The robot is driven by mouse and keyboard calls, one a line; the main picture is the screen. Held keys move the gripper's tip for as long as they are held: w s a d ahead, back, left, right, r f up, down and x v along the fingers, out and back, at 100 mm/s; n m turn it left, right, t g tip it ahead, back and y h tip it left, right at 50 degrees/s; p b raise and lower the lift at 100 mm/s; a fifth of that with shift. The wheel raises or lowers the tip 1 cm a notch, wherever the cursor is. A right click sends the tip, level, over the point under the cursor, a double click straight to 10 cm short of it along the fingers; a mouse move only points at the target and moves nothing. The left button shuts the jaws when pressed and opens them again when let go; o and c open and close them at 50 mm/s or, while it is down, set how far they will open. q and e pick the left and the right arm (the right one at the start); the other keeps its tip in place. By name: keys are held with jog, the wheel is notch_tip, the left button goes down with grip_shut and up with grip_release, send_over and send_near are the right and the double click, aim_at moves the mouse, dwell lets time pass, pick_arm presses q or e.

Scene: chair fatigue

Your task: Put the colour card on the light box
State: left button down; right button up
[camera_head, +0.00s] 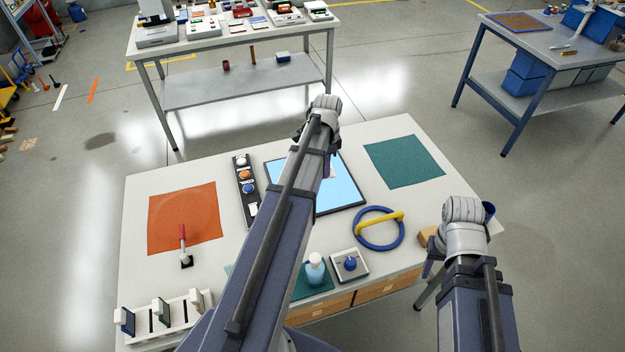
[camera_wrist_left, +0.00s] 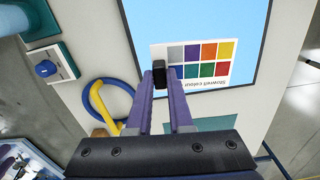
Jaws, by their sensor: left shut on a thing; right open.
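The light box (camera_head: 342,192) is a pale blue lit panel with a dark frame on the table, partly hidden by my left arm. It also shows in the left wrist view (camera_wrist_left: 115,22). The colour card (camera_wrist_left: 208,72), white with several coloured squares, is over the lit panel in that view; I cannot tell whether it touches. My left gripper (camera_wrist_left: 159,74) is shut on the card's black grip at its edge. In the head view only a sliver of the card shows beside the arm. My right gripper (camera_head: 430,268) is open near the table's front right edge, partly hidden by its arm.
A blue ring with a yellow bar (camera_head: 380,227) lies right of the light box. A black strip with coloured knobs (camera_head: 246,185) is on its left. An orange mat (camera_head: 183,218) and a green mat (camera_head: 404,161) lie on either side. A slotted rack (camera_head: 165,318) stands front left.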

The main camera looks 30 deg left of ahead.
pick_arm(q)
jog(key=shift+s+a+n, duration=0.25)
jog(key=shift+a+n, duration=0.25)
jog(key=shift+a, duration=0.25)
jog(key=b, duration=0.6)
send_over(319, 196)
notch_tip(319, 196, down, 6)
jog(key=shift+f, duration=0.15)
jog(key=shift+f+b, duration=0.1)
jog(key=shift+b, duration=0.2)
notch_tip(319, 196, down, 4)
jog(key=b, duration=0.3)
jog(key=shift+r, duration=0.25)
jog(key=shift+f+b, duration=0.15)
jog(key=shift+b, duration=0.25)
jog(key=c, duration=0.8)
grip_release()
jog(key=shift+r, duration=0.2)
